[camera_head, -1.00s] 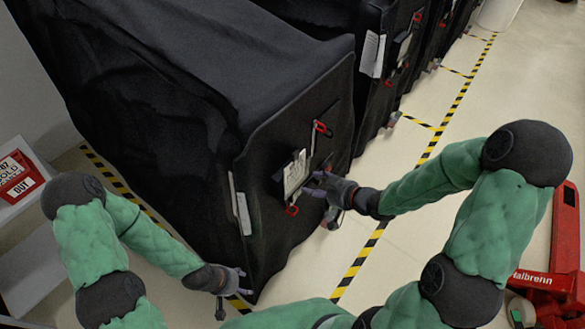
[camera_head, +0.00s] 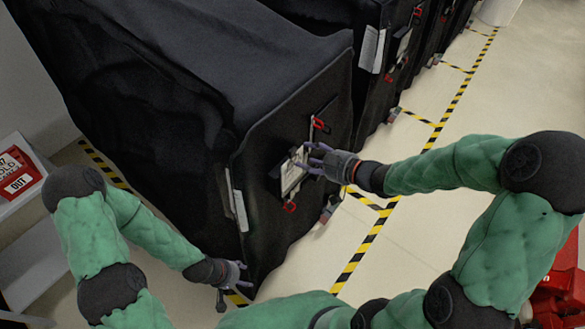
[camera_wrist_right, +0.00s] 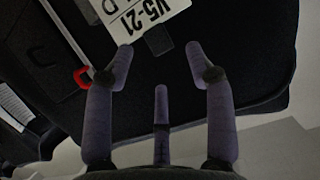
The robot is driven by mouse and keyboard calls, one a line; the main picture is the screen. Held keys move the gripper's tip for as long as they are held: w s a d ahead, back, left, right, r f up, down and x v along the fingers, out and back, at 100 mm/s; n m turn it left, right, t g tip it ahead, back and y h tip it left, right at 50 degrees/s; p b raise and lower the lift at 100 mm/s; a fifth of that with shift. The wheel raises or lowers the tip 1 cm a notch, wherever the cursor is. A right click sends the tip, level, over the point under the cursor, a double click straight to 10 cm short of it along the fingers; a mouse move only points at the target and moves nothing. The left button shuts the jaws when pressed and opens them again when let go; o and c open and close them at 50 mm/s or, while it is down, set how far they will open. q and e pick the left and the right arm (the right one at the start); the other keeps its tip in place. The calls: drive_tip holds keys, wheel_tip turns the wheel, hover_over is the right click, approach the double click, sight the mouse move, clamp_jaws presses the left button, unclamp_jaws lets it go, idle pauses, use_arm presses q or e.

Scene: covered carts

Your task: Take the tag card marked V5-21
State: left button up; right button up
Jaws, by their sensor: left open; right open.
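The white tag card marked V5-21 (camera_wrist_right: 140,14) shows upside down at the top of the right wrist view, cut off by its edge. In the head view the card (camera_head: 292,172) sits in a dark holder on the end face of the nearest black-covered cart (camera_head: 270,215). My right gripper (camera_head: 314,160) is open just right of the card, partly in front of it. In the wrist view its open fingers (camera_wrist_right: 158,62) point at the card's lower edge, with nothing between them. My left gripper (camera_head: 238,279) is open and empty by the cart's lower front corner.
Red clips (camera_head: 320,125) sit above and below the holder. A white sheet (camera_head: 241,211) hangs near the cart's left edge. More covered carts (camera_head: 372,85) stand behind. A red pallet jack (camera_head: 560,285) is at lower right. The striped aisle floor (camera_head: 450,110) is clear.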

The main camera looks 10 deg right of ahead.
sight(294, 152)
drive_tip(key=b+x, duration=0.1)
drive_tip(key=x, duration=0.4)
drive_tip(key=shift+b, duration=0.3)
